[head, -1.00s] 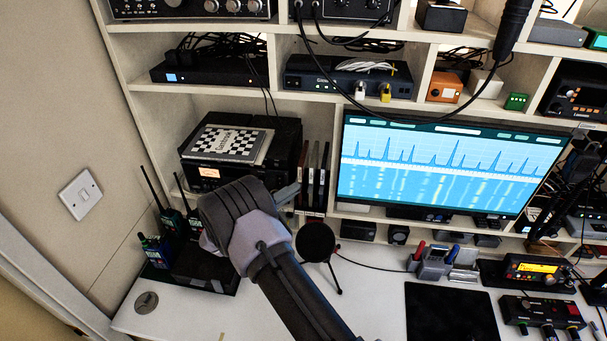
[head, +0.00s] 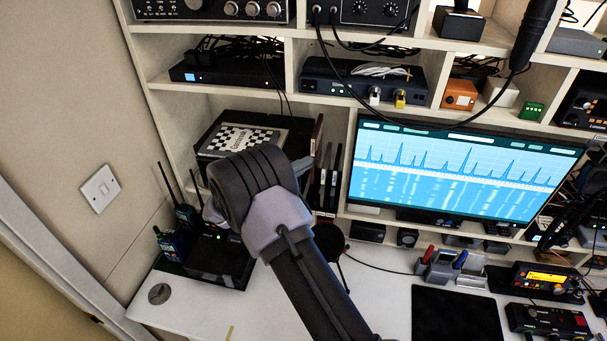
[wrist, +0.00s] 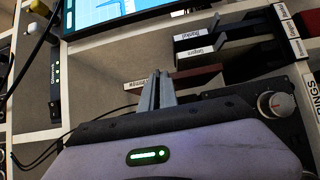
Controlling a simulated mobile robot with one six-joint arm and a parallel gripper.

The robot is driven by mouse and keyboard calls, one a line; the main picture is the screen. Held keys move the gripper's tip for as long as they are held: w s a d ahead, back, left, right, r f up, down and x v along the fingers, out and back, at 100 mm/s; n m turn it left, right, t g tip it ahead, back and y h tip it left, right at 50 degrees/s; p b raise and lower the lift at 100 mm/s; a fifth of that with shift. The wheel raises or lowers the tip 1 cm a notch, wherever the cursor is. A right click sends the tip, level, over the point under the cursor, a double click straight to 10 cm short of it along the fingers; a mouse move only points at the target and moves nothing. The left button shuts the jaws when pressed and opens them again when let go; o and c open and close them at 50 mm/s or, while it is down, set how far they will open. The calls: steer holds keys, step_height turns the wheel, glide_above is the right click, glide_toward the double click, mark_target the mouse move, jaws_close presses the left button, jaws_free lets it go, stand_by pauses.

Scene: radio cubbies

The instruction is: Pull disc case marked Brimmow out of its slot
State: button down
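The disc case marked Brimmow is reddish brown with a small white spine label, which looks upside down in the wrist view (wrist: 205,76). In the head view the case (head: 317,133) stands out above and in front of the dark cases beside it, slightly tilted. My gripper (wrist: 157,90) has its two grey fingers close together on the case, near its labelled edge, and appears shut on it. In the head view the fingers (head: 301,164) are partly hidden by my wrist. The case's lower part is hidden there too.
Several dark cases (wrist: 250,28) with white labels stay in the slots beside it. A black radio with a checkered booklet (head: 240,140) on top is to the left, the monitor (head: 460,180) to the right. A round black item on a stand (head: 329,241) is below.

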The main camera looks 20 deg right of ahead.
steer(key=s+a+p, duration=0.2)
steer(key=s+a, duration=0.8)
steer(key=s, duration=0.5)
stand_by(1.2)
steer(key=shift+a, duration=0.1)
